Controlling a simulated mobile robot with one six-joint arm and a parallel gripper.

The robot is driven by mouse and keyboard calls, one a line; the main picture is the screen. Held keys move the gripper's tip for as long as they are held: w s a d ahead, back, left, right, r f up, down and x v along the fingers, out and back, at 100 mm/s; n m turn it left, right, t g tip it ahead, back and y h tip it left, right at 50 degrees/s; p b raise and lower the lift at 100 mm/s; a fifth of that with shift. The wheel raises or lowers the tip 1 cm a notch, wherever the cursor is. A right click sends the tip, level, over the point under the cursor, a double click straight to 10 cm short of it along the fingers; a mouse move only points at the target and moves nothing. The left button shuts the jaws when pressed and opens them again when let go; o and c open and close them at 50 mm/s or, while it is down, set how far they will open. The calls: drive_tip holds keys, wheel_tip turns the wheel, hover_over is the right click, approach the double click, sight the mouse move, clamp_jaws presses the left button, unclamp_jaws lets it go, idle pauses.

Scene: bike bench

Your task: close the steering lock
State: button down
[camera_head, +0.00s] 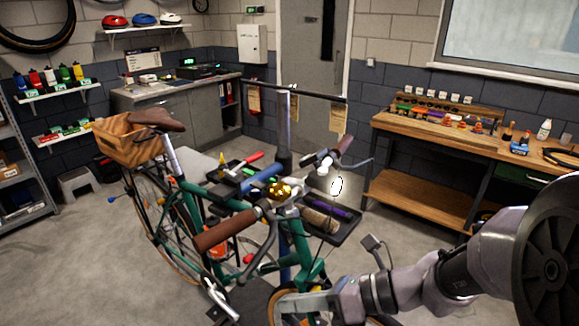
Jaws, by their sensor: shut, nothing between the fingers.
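A green bicycle (299,243) is held at a blue and grey work stand (284,135), its front end toward me. Its handlebar has a brown left-side grip (226,231), another brown grip at the right and a gold bell (280,190). I cannot make out the steering lock; it is too small or hidden among the bars, head tube and fork. My arm reaches in from the lower right. My gripper (290,305) is shut and empty, low in front of the bicycle's front end. Whether it touches the bicycle I cannot tell.
A dark tool tray (328,235) sits just behind the handlebar. A wooden workbench (420,140) stands along the right wall. A wooden crate (128,140) is on the bicycle's rear. A grey step stool (78,187) stands at the left. The floor at front left is clear.

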sight(280, 225)
drive_tip(key=w+d+m+t+p, duration=0.4)
drive_tip(key=w+d+m+t, duration=0.4)
drive_tip(key=w+m, duration=0.4)
drive_tip(key=m, duration=0.4)
drive_tip(key=shift+r+y+p, duration=0.35)
drive_tip(key=shift+y, duration=0.05)
drive_tip(key=b+x, duration=0.2)
drive_tip(key=x, duration=1.2)
drive_tip(key=shift+w, duration=0.1)
